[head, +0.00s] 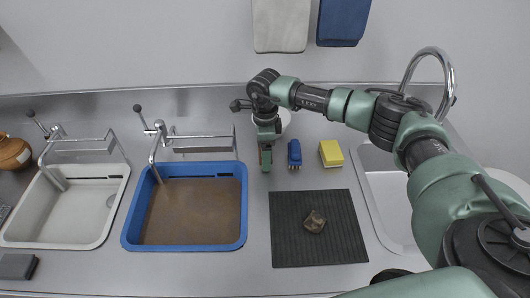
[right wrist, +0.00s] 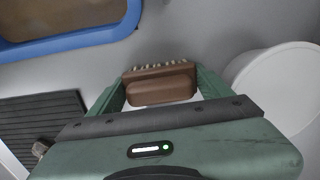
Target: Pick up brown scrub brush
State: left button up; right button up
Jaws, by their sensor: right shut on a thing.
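The brown scrub brush (right wrist: 160,84) is between the two green fingers of my right gripper (right wrist: 160,92) in the right wrist view. Its bristles show along its far edge, and the fingers close on its two ends. In the head view my right gripper (head: 266,158) points down at the back of the counter, left of a blue brush (head: 294,153). There the brown brush is mostly hidden by the gripper. I cannot tell how far it is off the counter. My left gripper is not in view.
A yellow sponge (head: 331,153) lies right of the blue brush. A dark ribbed mat (head: 290,250) holds a brown sherd (head: 315,221). A blue-rimmed basin (head: 243,205) with brown water is at left. A white round container (right wrist: 285,90) stands close beside the gripper.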

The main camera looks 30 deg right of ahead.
jog(key=shift+r, duration=0.6)
notch_tip(320, 180, up, 19)
jog(key=b, duration=0.3)
jog(key=shift+b, duration=0.3)
jog(key=o, duration=0.6)
jog(key=shift+f, duration=0.1)
jog(key=c, duration=0.4)
